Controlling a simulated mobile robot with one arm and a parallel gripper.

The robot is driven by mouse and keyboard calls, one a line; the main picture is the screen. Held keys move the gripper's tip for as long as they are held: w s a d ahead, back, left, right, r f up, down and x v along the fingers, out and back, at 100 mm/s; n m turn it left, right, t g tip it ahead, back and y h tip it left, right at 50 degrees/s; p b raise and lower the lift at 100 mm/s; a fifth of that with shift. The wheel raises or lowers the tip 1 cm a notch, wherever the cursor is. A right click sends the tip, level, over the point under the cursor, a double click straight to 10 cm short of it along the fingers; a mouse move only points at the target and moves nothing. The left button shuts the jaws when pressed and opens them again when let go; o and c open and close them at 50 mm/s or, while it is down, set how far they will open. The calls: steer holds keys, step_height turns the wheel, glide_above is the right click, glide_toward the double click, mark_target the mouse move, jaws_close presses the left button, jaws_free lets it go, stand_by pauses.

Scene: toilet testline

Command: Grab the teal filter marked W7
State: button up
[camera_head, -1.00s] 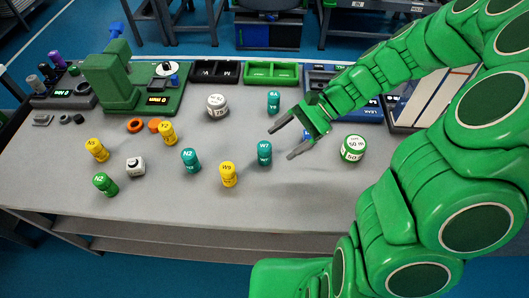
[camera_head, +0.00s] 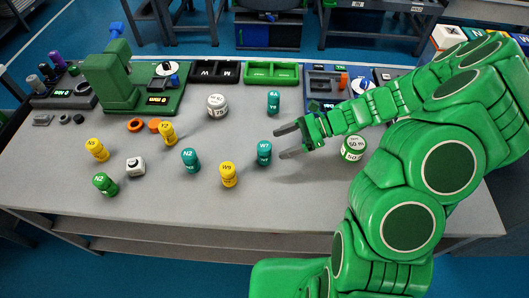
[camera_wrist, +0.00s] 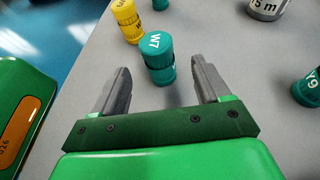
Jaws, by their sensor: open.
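The teal filter marked W7 (camera_head: 264,153) stands upright on the grey table in the head view. My gripper (camera_head: 283,143) is just to its right, low over the table, with both fingers pointing left toward it. In the wrist view the W7 filter (camera_wrist: 157,58) stands ahead, centred between and slightly beyond the fingertips of my gripper (camera_wrist: 163,78). The jaws are open and empty, and neither finger visibly touches the filter.
A yellow filter (camera_head: 228,174) stands close to the left of W7. Another teal filter (camera_head: 190,160) and a teal filter at the back (camera_head: 273,102) stand apart. A green-and-white roll-like cylinder (camera_head: 353,149) stands right, near my arm. The table in front of W7 is clear.

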mark_target(265, 149)
steer(key=shift+r+x, duration=0.1)
steer(key=shift+x, duration=1.45)
steer(key=shift+r+x, duration=0.15)
steer(key=shift+x, duration=1.45)
steer(key=shift+s, duration=0.15)
steer(key=shift+c, duration=0.4)
steer(key=c, duration=1)
